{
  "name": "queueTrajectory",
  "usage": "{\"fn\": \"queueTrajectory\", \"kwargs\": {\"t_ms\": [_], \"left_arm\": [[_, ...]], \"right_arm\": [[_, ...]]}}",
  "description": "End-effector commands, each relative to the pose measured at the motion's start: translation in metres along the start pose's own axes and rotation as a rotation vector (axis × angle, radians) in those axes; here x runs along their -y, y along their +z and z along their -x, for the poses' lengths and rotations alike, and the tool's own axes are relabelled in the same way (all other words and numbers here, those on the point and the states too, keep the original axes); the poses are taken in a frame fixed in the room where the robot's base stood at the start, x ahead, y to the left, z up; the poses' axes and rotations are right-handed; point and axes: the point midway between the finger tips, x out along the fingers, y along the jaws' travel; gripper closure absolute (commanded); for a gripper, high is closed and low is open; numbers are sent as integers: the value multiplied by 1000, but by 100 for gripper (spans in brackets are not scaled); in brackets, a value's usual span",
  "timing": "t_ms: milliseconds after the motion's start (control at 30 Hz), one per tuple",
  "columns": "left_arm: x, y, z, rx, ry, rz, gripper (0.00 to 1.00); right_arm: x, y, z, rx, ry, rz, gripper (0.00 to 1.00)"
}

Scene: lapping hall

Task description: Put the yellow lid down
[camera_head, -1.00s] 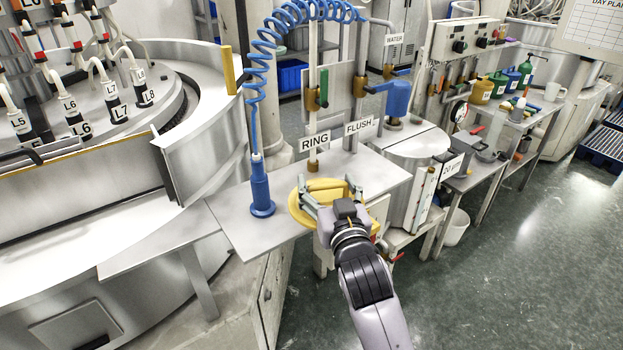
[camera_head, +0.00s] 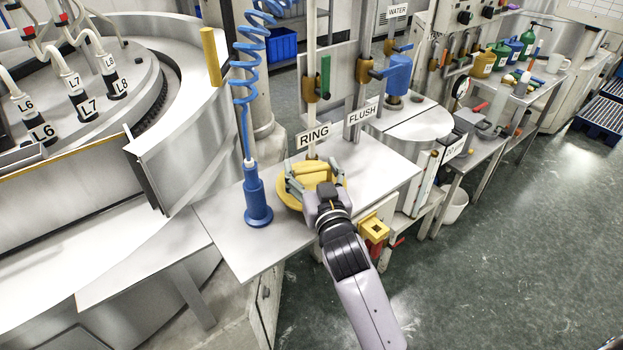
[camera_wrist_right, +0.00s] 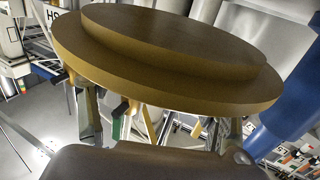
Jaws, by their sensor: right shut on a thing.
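The yellow lid (camera_head: 286,200) is a round, stepped disc with a raised middle. My right gripper (camera_head: 315,175) is shut on it, with a finger on either side of the raised part. The lid is over the metal shelf (camera_head: 240,250), right of the blue hand tool and in front of the RING sign. I cannot tell whether it touches the shelf. In the right wrist view the lid (camera_wrist_right: 165,60) fills the upper part, and the fingertips are hidden there. My left gripper is not in view.
The blue hand tool (camera_head: 256,195) stands upright on the shelf close left of the lid. Posts with RING (camera_head: 313,138) and FLUSH (camera_head: 362,115) signs rise behind. A yellow fitting (camera_head: 373,229) sits at the shelf's right front edge. Bare shelf lies in front of the lid.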

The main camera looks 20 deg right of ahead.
Motion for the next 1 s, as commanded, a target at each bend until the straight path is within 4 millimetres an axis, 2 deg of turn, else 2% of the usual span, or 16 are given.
{"fn": "queueTrajectory", "kwargs": {"t_ms": [100,200,367,600,633,900,1000], "left_arm": [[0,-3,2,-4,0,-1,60],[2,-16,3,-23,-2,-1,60],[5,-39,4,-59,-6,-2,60],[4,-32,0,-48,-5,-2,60],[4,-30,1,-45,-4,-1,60],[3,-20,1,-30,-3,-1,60],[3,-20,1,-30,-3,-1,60]], "right_arm": [[0,20,0,6,1,0,57],[0,30,0,4,0,0,57],[0,34,0,2,-1,0,57],[0,37,0,2,-1,0,57],[0,36,0,2,-1,0,28],[0,36,0,2,-1,0,10],[0,36,0,2,0,0,9]]}}
